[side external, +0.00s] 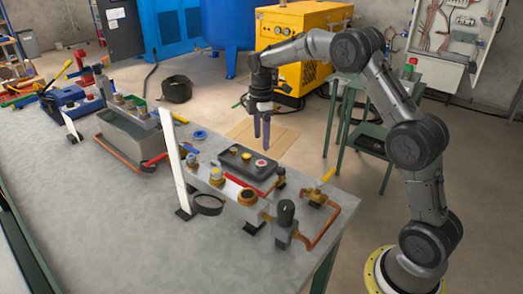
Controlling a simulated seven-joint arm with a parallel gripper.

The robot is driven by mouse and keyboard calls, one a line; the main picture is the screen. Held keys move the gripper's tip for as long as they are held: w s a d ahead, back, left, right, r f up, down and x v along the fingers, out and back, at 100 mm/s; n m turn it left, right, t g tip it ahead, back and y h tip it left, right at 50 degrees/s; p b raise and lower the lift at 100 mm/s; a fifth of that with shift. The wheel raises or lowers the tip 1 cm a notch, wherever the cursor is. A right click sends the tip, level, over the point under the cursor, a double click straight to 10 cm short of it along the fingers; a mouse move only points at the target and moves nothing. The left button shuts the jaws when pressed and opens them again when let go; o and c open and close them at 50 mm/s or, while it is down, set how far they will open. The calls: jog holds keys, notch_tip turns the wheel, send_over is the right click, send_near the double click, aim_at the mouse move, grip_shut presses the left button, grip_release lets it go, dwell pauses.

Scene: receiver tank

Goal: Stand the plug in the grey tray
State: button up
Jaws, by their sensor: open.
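My gripper (262,142) points straight down with its two dark fingers apart and nothing visible between them. It appears above or just behind a dark grey shallow tray (235,165) on the bench, with a gap I cannot judge. A small pale piece with a red top (261,165) and a small dark piece (246,156) show at the tray. I cannot tell which small piece is the plug. A lighter grey open box (133,133) stands further left.
A manifold with brass fittings (216,177), a white upright strip (173,158) and a copper pipe (322,228) stand near the tray. A black ring (208,205) lies in front. The bench top (120,220) is clear at front left. A blue ring (200,135) lies behind.

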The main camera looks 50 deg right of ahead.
jog(key=s+a+r+m+t, duration=0.2)
jog(key=s+a+r+m, duration=0.15)
jog(key=s+r, duration=0.4)
jog(key=s+a+r+m+t, duration=0.1)
jog(key=s+a+r+m, duration=0.2)
jog(key=s+a+r, duration=0.35)
jog(key=s+a+f+m+t, duration=0.1)
jog(key=s+m, duration=0.1)
jog(key=s, duration=0.7)
jog(key=s+a+f+m+t, duration=0.1)
jog(key=s+f+m, duration=0.1)
jog(key=s, duration=0.8)
jog(key=shift+f+m+t, duration=0.25)
jog(key=shift+m+t, duration=0.05)
jog(key=shift+m, duration=0.45)
jog(key=shift+a, duration=0.1)
